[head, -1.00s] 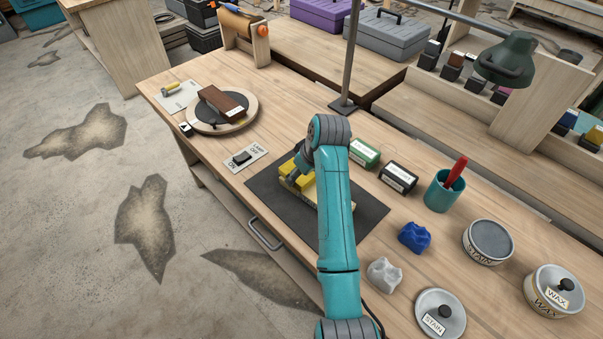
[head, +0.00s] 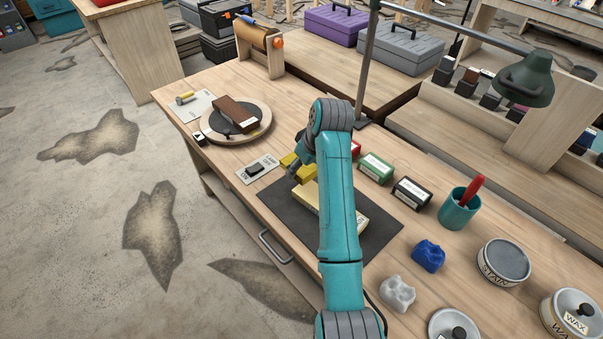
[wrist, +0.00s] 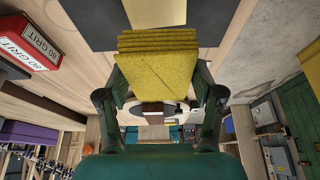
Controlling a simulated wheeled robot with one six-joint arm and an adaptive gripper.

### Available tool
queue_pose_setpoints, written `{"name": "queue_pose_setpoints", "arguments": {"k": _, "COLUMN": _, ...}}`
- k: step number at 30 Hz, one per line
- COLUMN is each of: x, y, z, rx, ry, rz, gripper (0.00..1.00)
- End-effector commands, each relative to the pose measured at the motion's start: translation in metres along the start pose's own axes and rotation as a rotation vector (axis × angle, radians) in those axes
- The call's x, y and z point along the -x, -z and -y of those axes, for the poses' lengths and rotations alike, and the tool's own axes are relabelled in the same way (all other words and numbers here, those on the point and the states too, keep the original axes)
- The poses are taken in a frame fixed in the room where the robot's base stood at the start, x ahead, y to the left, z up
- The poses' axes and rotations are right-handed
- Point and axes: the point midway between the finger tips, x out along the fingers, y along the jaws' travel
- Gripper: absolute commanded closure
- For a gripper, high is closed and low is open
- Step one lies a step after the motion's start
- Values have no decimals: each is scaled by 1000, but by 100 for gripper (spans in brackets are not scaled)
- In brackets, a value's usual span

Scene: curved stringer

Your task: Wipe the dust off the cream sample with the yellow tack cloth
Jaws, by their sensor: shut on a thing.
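The cream sample (head: 306,192) is a flat pale block on a dark mat (head: 277,190); my arm hides its middle. Its pale end also shows at the top of the wrist view (wrist: 155,12). My gripper (wrist: 160,88) is shut on the folded yellow tack cloth (wrist: 158,62). In the head view, the cloth (head: 303,174) is at the sample's far-left end, near the mat's edge. I cannot tell how high the cloth is, or whether dust lies on the sample.
A lamp switch plate (head: 258,169) lies left of the mat. Green (head: 376,168) and black (head: 411,194) boxes stand to its right, with a red 80 grit box (wrist: 40,42) nearby. A round stand (head: 262,130) holds a brown sample. A lamp (head: 525,80) overhangs the right side.

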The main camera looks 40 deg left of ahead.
Motion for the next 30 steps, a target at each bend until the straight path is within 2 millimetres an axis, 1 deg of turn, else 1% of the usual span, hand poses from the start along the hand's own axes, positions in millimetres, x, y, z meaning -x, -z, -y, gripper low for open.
{"name": "queue_pose_setpoints", "arguments": {"k": 4, "x": 13, "y": 8, "z": -4, "rx": -3, "ry": -3, "rz": -2, "gripper": 61}}
{"name": "queue_pose_setpoints", "arguments": {"k": 9, "x": 22, "y": 13, "z": -5, "rx": -6, "ry": -2, "rz": 0, "gripper": 61}}
{"name": "queue_pose_setpoints", "arguments": {"k": 26, "x": 23, "y": 14, "z": -6, "rx": -6, "ry": -2, "rz": 0, "gripper": 61}}
{"name": "queue_pose_setpoints", "arguments": {"k": 30, "x": 25, "y": 8, "z": -11, "rx": -17, "ry": -7, "rz": 0, "gripper": 61}}
